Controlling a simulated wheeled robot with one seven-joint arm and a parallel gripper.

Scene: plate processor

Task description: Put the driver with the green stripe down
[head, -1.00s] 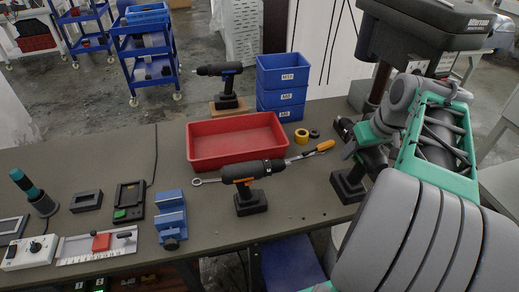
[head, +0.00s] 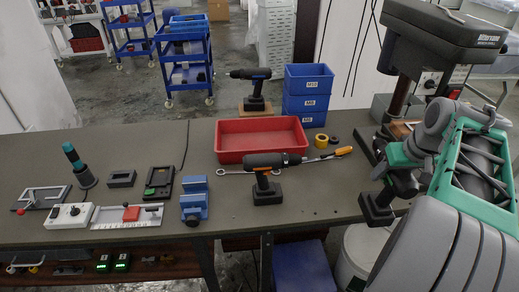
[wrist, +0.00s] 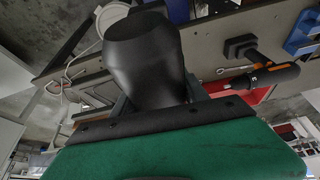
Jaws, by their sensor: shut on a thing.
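My gripper (head: 398,182) is at the right end of the bench in the head view, shut on a dark power driver (head: 377,207). The driver's black foot hangs below the jaws, near the bench's right front edge; I cannot tell whether it touches the bench. In the wrist view the driver's dark rounded body (wrist: 145,50) fills the jaws. Its stripe is hidden, so I cannot confirm its colour. An orange-marked driver (head: 265,180) stands upright on the bench left of my gripper. A blue-marked driver (head: 254,90) stands on a wooden block (head: 255,107) behind the red tray.
The red tray (head: 262,157), stacked blue bins (head: 306,103) and an orange-handled screwdriver (head: 340,152) lie left of my gripper. A drill press (head: 440,28) rises behind it, with a brown wooden patch (head: 402,129) near its base.

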